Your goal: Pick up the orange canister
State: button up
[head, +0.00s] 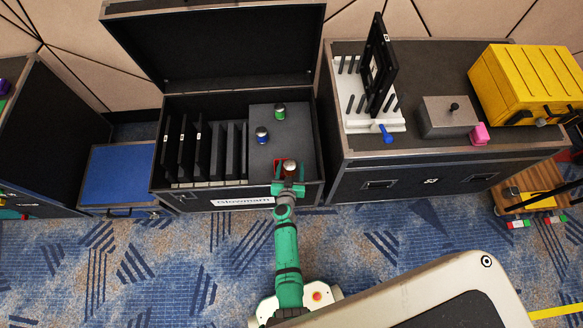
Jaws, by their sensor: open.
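The orange canister (290,167) stands in the open black case, at the front right of its grey foam block. Its silver cap shows from above, with some orange-red around it. My gripper (288,180) is open at the case's front edge, right by the canister. It hides part of the canister's front side. I cannot tell whether the fingers are around it or touching it.
A blue canister (262,135) and a green canister (280,111) stand farther back on the foam. Black panels (208,152) stand in slots to the left. The raised lid (215,45) is behind. A second black case (420,165) stands to the right.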

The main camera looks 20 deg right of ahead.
jog(key=shift+a, duration=0.3)
jog(key=c, duration=0.6)
jog(key=shift+d, duration=0.1)
jog(key=c, duration=0.7)
jog(key=shift+d+r, duration=0.15)
jog(key=shift+r, duration=0.1)
